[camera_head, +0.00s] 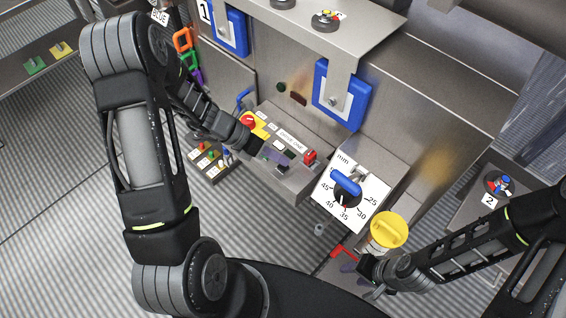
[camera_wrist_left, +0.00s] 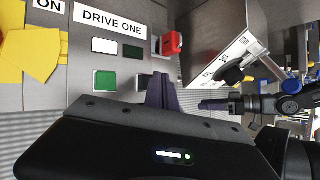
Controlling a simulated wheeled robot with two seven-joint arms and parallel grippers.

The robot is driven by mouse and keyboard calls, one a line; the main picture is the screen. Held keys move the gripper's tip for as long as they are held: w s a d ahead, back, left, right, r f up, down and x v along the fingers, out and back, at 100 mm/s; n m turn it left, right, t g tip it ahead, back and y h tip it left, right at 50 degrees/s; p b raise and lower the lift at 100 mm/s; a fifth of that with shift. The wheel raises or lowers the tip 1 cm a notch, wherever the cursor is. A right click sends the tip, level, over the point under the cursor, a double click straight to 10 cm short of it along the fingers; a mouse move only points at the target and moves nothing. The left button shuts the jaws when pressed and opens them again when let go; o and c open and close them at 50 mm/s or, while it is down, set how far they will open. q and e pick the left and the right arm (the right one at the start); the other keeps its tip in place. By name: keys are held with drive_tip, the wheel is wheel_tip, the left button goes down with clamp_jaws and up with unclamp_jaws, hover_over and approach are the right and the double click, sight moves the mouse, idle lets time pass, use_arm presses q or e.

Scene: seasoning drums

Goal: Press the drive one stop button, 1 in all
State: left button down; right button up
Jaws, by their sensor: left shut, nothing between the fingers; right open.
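The control panel (camera_head: 262,160) stands out from the steel cabinet and carries a DRIVE ONE label, which shows in the left wrist view (camera_wrist_left: 110,22). Below that label are a white button (camera_wrist_left: 104,46), a green button (camera_wrist_left: 105,81) and dark squares (camera_wrist_left: 132,52) to their right. A red block-shaped control (camera_wrist_left: 172,43) is further right, also in the head view (camera_head: 310,156). No stop marking is readable. My left gripper (camera_head: 284,159) is shut and empty over the panel, its fingers (camera_wrist_left: 165,90) right of the green button; contact cannot be told. My right gripper (camera_head: 348,262) is open at the lower right.
A red mushroom button on yellow (camera_head: 249,121) is at the panel's left. A dial box with a blue knob (camera_head: 346,183) stands right of the panel. A yellow-capped container (camera_head: 388,230) is near my right gripper. Blue-framed plates (camera_head: 342,95) hang above.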

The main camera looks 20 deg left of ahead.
sight(279, 166)
use_arm(q)
drive_tip(key=shift+r, duration=0.25)
wheel_tip(279, 166, up, 5)
drive_tip(key=p, duration=0.4)
drive_tip(key=shift+p, duration=0.4)
idle(0.7)
